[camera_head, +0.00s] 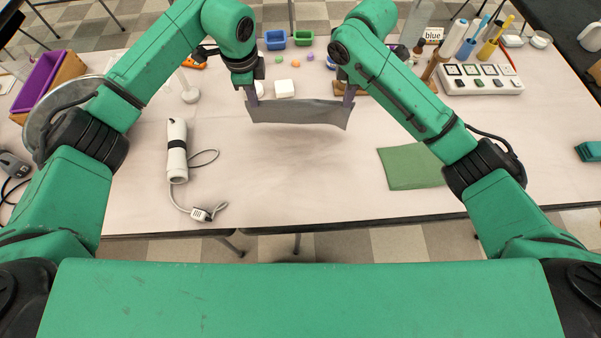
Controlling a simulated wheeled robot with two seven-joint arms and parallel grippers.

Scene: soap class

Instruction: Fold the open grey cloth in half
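The grey cloth (298,112) hangs in the air above the middle of the table, stretched between my two grippers. Its lower edge is off the table and a soft shadow lies below it. My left gripper (252,97) is shut on the cloth's left upper corner. My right gripper (348,97) is shut on its right upper corner. Both grippers point down, and the cloth sags slightly between them.
A green cloth (412,167) lies flat at the right. A white cylindrical device (177,150) with a cable lies at the left. A white block (284,89), small bins (275,39) and a white rack (480,78) stand behind. The front middle of the table (290,190) is clear.

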